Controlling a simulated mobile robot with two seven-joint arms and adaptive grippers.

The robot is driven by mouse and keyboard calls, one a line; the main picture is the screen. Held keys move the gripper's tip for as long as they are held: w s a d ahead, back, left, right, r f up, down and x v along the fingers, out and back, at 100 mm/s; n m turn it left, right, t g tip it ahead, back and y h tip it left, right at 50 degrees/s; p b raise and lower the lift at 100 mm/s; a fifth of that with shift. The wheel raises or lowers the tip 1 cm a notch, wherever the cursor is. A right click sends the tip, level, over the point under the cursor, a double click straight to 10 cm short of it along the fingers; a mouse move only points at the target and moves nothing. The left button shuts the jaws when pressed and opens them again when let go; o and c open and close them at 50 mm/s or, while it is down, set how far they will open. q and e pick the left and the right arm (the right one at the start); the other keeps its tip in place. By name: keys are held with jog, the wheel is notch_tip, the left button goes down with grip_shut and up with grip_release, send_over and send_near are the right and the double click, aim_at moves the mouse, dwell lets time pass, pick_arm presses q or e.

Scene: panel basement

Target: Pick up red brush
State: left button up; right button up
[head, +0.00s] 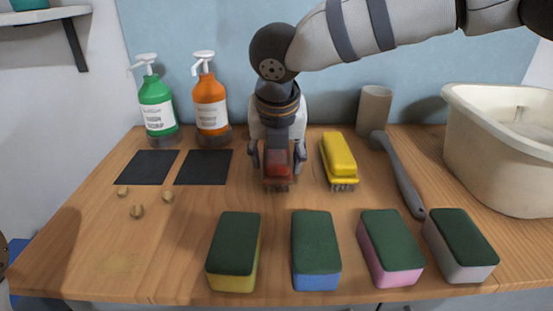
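The red brush (277,172) stands bristles down on the wooden table, left of a yellow brush (339,155). My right gripper (277,165) points straight down over the red brush. Its two fingers are spread, one on the left and one on the right of the brush, with what look like small gaps. The gripper and wrist hide the far part of the red brush. My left gripper is not in view.
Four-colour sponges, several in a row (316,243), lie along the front. A grey-handled brush (400,175), a cup (374,107) and a white basin (500,150) are right. Green (157,107) and orange (210,104) bottles stand back left, behind dark squares (203,167).

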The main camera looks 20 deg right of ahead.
jog(key=c, duration=0.7)
jog(key=shift+c, duration=0.2)
jog(key=shift+r, duration=0.3)
notch_tip(320, 180, up, 3)
jog(key=shift+r, duration=0.2)
jog(key=s+r, duration=0.2)
jog(key=s+a+r+p, duration=0.1)
jog(key=s+r, duration=0.1)
jog(key=r, duration=0.1)
jog(key=shift+p, duration=0.3)
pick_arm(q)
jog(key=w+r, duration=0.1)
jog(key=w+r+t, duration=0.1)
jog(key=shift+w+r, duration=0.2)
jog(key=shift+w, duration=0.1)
pick_arm(e)
jog(key=s+a+r, duration=0.2)
jog(key=s+r, duration=0.2)
jog(key=s, duration=0.5)
jog(key=shift+s+a, duration=0.25)
jog(key=shift+a, duration=0.1)
